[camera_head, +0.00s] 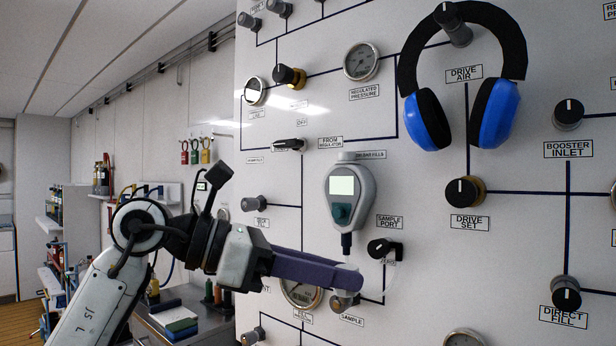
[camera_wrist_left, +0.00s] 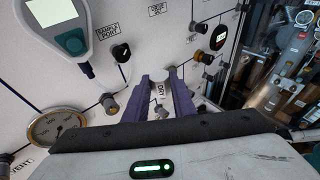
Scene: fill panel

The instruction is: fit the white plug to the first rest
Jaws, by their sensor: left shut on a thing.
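The white plug (camera_wrist_left: 161,92) is between the purple fingers of my left gripper (camera_wrist_left: 160,82) in the left wrist view. It bears a label that looks like "DRY". In the head view my left gripper (camera_head: 350,279) is shut on the plug, whose pale end (camera_head: 346,267) shows at the fingertips, close to the panel. The tips are just above a round fitting (camera_head: 341,302) by the "SAMPLE" label. I cannot tell whether the plug touches anything on the panel. I cannot tell which part is the first rest.
A grey handheld meter (camera_head: 351,197) hangs on the white panel above the fingertips. A black sample port knob (camera_head: 384,248) sits to their right and a gauge (camera_head: 301,292) lies behind and below the fingers. Blue ear defenders (camera_head: 497,112) hang at upper right.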

